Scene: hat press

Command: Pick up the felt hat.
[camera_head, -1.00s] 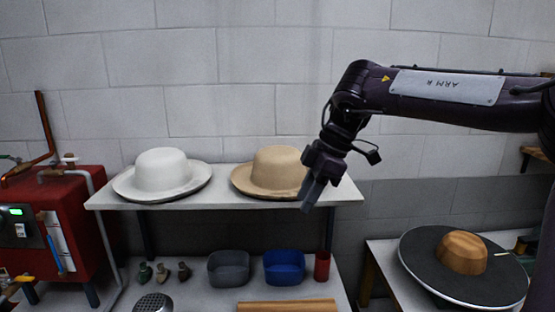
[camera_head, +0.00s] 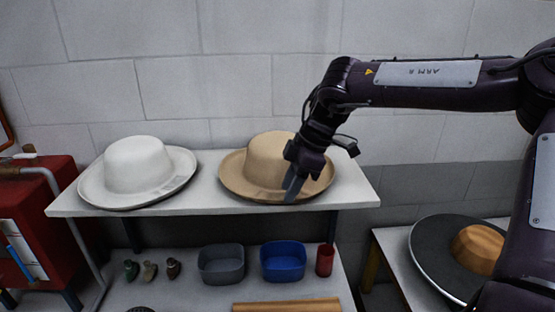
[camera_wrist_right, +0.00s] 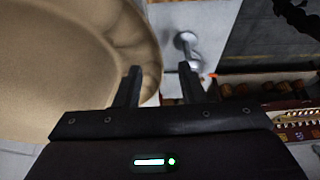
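A tan wide-brimmed hat (camera_head: 262,160) and a white wide-brimmed hat (camera_head: 138,168) sit crown up on the upper shelf (camera_head: 205,200). Which one is felt I cannot tell by look alone. My right gripper (camera_head: 291,190) is at the right front of the tan hat, its fingers pointing down and covering part of the brim. In the right wrist view the tan hat (camera_wrist_right: 60,60) fills the upper left. My right gripper (camera_wrist_right: 158,85) is open there, with the brim's edge showing between its spread fingers. Contact with the brim is unclear. My left gripper is not in view.
The lower shelf holds a grey bin (camera_head: 221,264), a blue bin (camera_head: 283,261), a red cup (camera_head: 325,260) and small items. A red machine (camera_head: 35,225) stands left. At right, a wooden block (camera_head: 478,248) sits on a dark round disc (camera_head: 432,245).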

